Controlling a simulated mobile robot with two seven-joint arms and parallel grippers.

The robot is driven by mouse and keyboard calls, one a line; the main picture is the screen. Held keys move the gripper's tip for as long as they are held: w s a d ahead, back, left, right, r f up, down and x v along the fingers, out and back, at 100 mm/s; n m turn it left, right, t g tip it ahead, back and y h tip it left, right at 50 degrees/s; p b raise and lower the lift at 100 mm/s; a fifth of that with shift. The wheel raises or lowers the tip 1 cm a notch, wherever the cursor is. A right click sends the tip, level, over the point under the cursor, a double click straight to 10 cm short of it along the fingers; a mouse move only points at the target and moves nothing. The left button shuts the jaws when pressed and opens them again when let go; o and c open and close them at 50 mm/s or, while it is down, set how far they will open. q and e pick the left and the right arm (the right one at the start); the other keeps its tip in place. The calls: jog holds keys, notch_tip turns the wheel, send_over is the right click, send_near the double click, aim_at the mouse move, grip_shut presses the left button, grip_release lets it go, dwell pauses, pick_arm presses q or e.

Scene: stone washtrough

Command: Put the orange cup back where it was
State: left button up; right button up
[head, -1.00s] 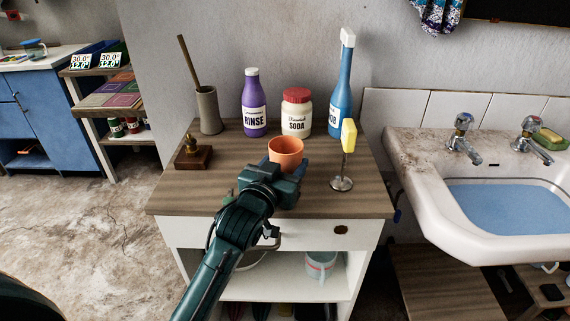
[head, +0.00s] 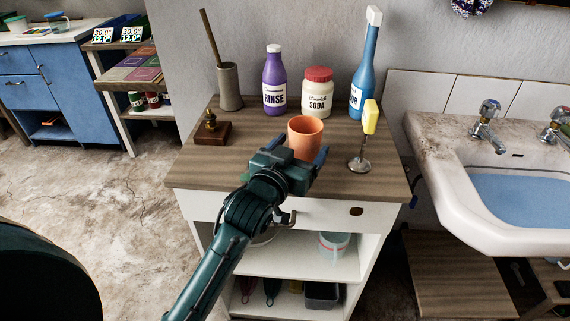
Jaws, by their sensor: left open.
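The orange cup (head: 305,142) stands upright on the wooden top of the small cabinet (head: 225,165), near its middle. My left gripper (head: 300,150) comes from the front and is open, with its fingers on either side of the cup's lower part. Its body hides the cup's base, and I cannot tell whether the fingers touch the cup. My right gripper is not in view.
A yellow-topped stand (head: 362,150) is close on the right of the cup. Behind are the soda jar (head: 317,95), purple rinse bottle (head: 274,85) and blue bottle (head: 362,75). A brass-knobbed block (head: 211,132) and brush holder (head: 229,88) are left. The sink (head: 450,180) is right.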

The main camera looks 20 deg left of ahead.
pick_arm(q)
jog(key=s+a, duration=0.1)
jog(key=s, duration=0.8)
jog(key=shift+s+r, duration=0.25)
jog(key=shift+s, duration=0.05)
